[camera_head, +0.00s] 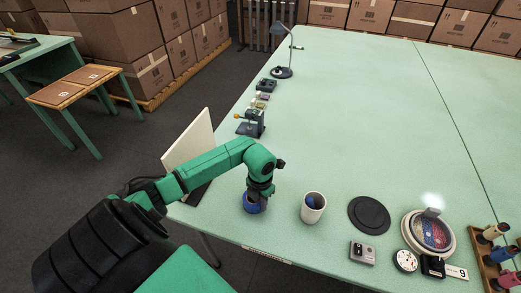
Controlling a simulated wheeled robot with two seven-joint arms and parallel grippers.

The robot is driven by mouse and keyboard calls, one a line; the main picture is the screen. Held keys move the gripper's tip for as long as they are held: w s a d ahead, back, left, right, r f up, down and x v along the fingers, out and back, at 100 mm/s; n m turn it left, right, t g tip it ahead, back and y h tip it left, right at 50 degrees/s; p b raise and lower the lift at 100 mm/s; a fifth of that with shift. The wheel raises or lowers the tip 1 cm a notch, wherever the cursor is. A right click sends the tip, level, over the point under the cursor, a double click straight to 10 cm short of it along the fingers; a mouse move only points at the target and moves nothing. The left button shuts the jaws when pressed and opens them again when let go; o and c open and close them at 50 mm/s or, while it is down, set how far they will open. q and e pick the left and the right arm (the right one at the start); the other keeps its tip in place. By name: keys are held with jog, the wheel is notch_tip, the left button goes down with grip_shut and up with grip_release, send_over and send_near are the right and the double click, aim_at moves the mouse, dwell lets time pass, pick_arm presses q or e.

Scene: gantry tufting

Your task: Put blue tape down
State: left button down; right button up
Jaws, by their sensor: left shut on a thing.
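The blue tape (253,205) is a small blue roll near the front left edge of the green table (350,120). My left gripper (258,197) points down over it and is shut on it. The gripper covers the upper part of the roll. I cannot tell whether the roll touches the table top. My right gripper is not in view.
A white cup (313,208) with something blue inside stands just right of the tape. A black disc (369,214), a grey box (362,252) and a round hoop (429,234) lie further right. A cream board (190,143) stands behind my left arm.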

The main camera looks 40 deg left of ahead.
pick_arm(q)
jog(key=shift+f, duration=0.2)
jog(key=c, duration=0.8)
grip_release()
jog(key=shift+r, duration=0.1)
jog(key=shift+r, duration=0.1)
jog(key=shift+r, duration=0.25)
notch_tip(320, 180, up, 12)
jog(key=b, duration=0.3)
jog(key=shift+f, duration=0.15)
